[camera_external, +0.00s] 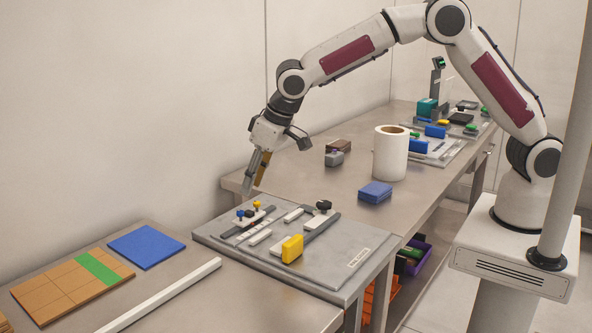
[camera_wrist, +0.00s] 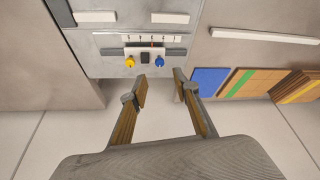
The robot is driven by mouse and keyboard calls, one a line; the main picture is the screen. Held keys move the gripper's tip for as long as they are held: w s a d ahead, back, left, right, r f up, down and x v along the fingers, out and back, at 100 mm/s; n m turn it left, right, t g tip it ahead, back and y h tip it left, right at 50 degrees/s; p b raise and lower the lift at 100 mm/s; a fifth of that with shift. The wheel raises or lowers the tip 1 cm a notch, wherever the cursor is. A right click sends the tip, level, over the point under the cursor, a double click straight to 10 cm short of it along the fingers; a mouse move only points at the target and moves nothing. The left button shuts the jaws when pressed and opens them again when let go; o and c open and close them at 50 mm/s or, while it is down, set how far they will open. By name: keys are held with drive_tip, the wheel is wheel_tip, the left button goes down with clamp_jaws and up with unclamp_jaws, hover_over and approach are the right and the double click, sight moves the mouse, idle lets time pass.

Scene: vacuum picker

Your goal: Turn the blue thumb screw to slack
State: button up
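The blue thumb screw (camera_wrist: 159,62) sits on a grey fixture plate, to the right of a small dark block and a yellow thumb screw (camera_wrist: 130,63) in the wrist view. In the external view the blue screw (camera_external: 240,213) is small, near the plate's left back edge, beside the yellow one (camera_external: 257,204). My gripper (camera_wrist: 160,90) is open and empty, its two fingers apart. In the wrist view its fingertips are just short of the blue screw, with a gap between. In the external view my gripper (camera_external: 250,190) hangs above the plate's back edge. Contact is not visible.
The grey plate (camera_external: 215,236) also carries white bars and a yellow block (camera_external: 292,248). A blue pad (camera_external: 147,246), wooden tiles (camera_external: 60,292) and a long white bar (camera_external: 165,297) lie to the left. A white roll (camera_external: 391,155) and a blue stack (camera_external: 375,192) stand behind right.

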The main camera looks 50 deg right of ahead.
sight(241, 211)
drive_tip(key=shift+f, duration=0.15)
drive_tip(key=shift+x, duration=3.75)
clamp_jaws()
